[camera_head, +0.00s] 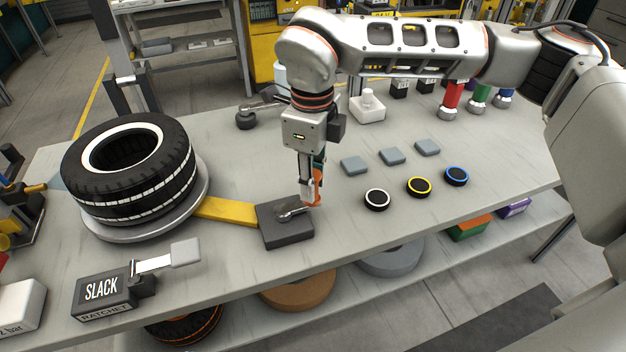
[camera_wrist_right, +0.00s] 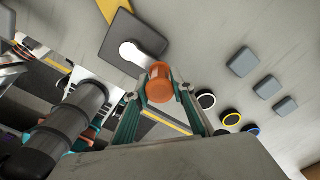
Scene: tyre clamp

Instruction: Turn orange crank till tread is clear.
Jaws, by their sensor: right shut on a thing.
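The orange crank handle (camera_wrist_right: 159,84) stands upright at the end of a short metal crank arm (camera_wrist_right: 137,55). The arm sits on a dark square block (camera_head: 272,232), and its handle end points right in the head view. My right gripper (camera_head: 312,192) reaches down from above and is shut on the handle, one finger on each side; the fingers partly hide it in the head view. A yellow bar (camera_head: 228,210) joins the block to a round grey plate (camera_head: 190,225). The black tyre (camera_head: 128,180) lies flat on this plate, with white dashed bands around its tread. My left gripper is not seen.
A ratchet box (camera_head: 103,291) reading SLACK, with a grey-handled lever, stands at the front left. Rings with white, yellow (camera_head: 419,187) and blue rims and several grey pads (camera_head: 392,156) lie right of the crank. The bench between crank and rings is clear.

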